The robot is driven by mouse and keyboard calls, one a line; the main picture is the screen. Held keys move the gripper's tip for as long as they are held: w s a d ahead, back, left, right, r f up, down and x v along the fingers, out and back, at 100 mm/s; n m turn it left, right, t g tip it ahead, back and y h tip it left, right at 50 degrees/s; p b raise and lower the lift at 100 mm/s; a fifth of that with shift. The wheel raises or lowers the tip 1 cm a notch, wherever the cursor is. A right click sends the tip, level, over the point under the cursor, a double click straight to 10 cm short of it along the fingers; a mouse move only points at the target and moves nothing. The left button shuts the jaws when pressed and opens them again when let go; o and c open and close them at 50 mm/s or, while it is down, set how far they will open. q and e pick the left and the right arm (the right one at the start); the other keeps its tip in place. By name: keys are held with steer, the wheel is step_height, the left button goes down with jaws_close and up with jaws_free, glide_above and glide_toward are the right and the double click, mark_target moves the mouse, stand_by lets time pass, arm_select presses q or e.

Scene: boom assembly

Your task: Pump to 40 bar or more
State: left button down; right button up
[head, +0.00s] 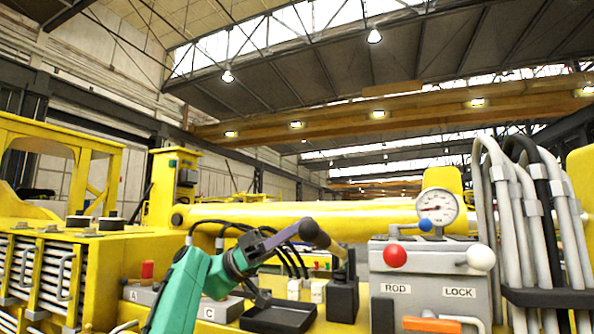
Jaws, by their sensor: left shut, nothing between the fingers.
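The pressure gauge (437,206) is a round white dial on top of the grey control box (417,270). Its red needle points left; the numbers are too small to read. A hand lever (334,245) with a dark round knob (309,230) slopes down to the right toward a black block (342,299), which looks like the pump. My left gripper (289,235), dark and purple on a teal arm, is shut and empty. Its tip is at the left side of the knob; I cannot tell whether they touch. My right gripper is not in view.
The box carries a red ball knob (396,257), a white ball knob (481,257), and ROD and LOCK labels. Thick hoses (517,200) stand at the right. A black tray (279,317) lies below my gripper. A yellow boom (330,216) runs behind.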

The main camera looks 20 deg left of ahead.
arm_select(q)
step_height(320, 180, up, 6)
steer(key=p, duration=0.4)
steer(key=shift+s+r+g, duration=0.2)
steer(key=shift+r+g, duration=0.05)
steer(key=shift+g, duration=0.05)
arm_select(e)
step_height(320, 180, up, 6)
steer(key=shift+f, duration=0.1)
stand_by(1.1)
